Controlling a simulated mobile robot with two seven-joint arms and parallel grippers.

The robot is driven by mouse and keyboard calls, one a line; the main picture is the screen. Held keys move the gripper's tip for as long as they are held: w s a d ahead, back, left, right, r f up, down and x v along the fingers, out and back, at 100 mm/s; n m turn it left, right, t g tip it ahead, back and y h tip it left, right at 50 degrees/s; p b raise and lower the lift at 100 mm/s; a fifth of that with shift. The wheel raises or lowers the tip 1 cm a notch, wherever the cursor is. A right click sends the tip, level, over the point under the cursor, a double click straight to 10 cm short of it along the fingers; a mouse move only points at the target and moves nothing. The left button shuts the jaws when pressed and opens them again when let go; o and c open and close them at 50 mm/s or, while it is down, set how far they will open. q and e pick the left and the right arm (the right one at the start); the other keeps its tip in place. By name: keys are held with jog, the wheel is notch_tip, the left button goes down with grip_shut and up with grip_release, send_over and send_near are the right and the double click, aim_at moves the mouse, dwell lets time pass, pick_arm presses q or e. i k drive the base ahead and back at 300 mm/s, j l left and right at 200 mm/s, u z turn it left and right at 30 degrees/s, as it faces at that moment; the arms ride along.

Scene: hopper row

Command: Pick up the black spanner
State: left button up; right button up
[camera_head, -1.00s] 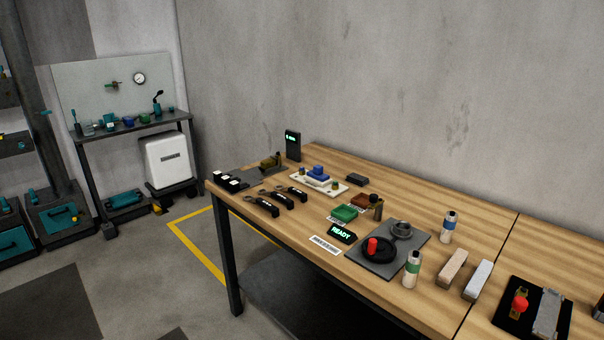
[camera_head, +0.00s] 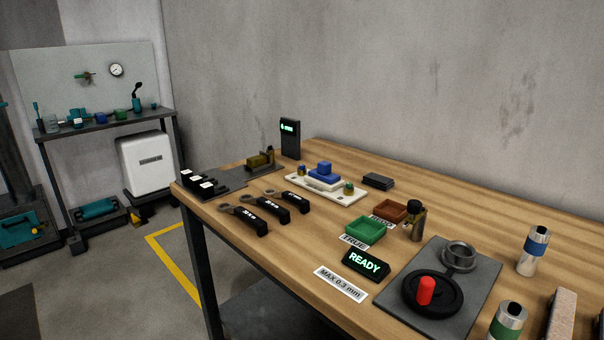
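Three spanners with black handles and grey heads lie side by side near the left front edge of the wooden table. The nearest black spanner (camera_head: 245,220) is the largest, and its label seems to read S19. The middle black spanner (camera_head: 266,206) and the farthest black spanner (camera_head: 289,201) carry white labels too small to read surely. All three lie flat, with their ring heads toward the left. Neither of my grippers is in view.
The wooden table (camera_head: 300,238) also bears a white plate with a blue block (camera_head: 324,172), a green tray (camera_head: 365,230), a READY display (camera_head: 366,264), a grey plate with a black wheel (camera_head: 433,294), and a dark rack (camera_head: 207,186). A small black display (camera_head: 290,139) stands behind.

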aim_at(303, 203)
jog(key=j+z, duration=0.1)
jog(key=z, duration=0.3)
jog(key=i+j+z, duration=0.1)
jog(key=z, duration=0.3)
jog(key=j+z, duration=0.1)
jog(key=z, duration=0.25)
jog(key=j+z, duration=0.1)
jog(key=z, duration=0.3)
jog(key=k+j+z, duration=0.1)
jog(key=j+z, duration=0.3)
jog(key=k+j+z, duration=0.15)
jog(key=j+z, duration=0.2)
jog(key=j, duration=0.2)
jog(key=k+j+z, duration=0.1)
jog(key=j, duration=0.25)
jog(key=k+j, duration=0.2)
jog(key=k+j+z, duration=0.15)
jog(key=j, duration=0.3)
